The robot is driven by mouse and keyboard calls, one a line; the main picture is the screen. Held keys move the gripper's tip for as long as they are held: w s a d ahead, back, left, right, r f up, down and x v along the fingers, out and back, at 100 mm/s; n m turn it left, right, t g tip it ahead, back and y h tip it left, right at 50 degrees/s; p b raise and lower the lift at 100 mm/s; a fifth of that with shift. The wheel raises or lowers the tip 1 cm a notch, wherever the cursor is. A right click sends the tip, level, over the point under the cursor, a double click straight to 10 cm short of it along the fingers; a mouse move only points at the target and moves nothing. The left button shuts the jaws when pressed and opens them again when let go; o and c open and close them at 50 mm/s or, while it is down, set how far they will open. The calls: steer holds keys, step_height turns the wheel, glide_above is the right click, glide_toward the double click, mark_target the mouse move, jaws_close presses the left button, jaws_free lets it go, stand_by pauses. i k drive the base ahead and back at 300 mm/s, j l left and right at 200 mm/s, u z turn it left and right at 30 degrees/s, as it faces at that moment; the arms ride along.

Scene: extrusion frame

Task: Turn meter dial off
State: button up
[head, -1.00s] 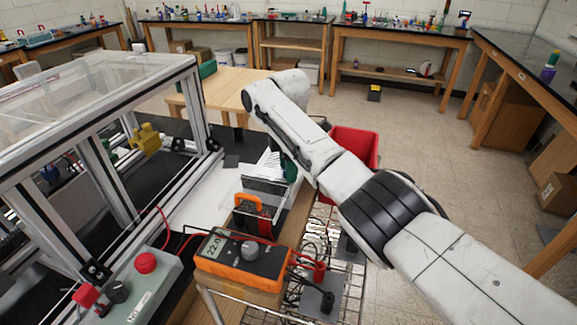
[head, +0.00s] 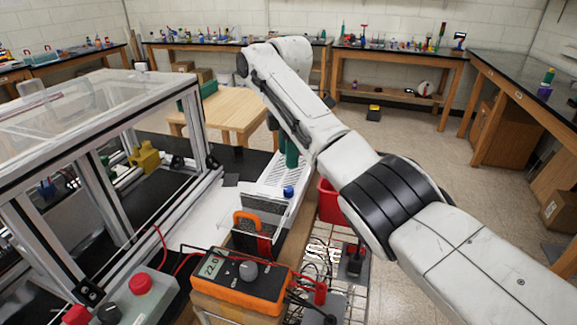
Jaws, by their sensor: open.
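The orange meter (head: 236,291) lies near the bottom centre of the head view, on a wooden block at the wire rack. Its lit display (head: 211,267) reads about 22.0. Its round grey dial (head: 248,271) sits right of the display; I cannot make out the dial's marks. Red and black leads run from the meter. My arm comes in from the lower right, passes above and beyond the meter, and bends at the upper centre. My gripper is not visible; the arm hides that region. Nothing of mine touches the dial.
A clear holder with an orange-handled tool (head: 250,227) stands just behind the meter. The aluminium extrusion frame (head: 110,175) fills the left. A grey box with a red button (head: 140,283) is at lower left. A red bin (head: 329,203) is partly behind my arm.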

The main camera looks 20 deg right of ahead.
mark_target(248, 269)
steer(key=k+j, duration=0.8)
steer(key=j, duration=0.1)
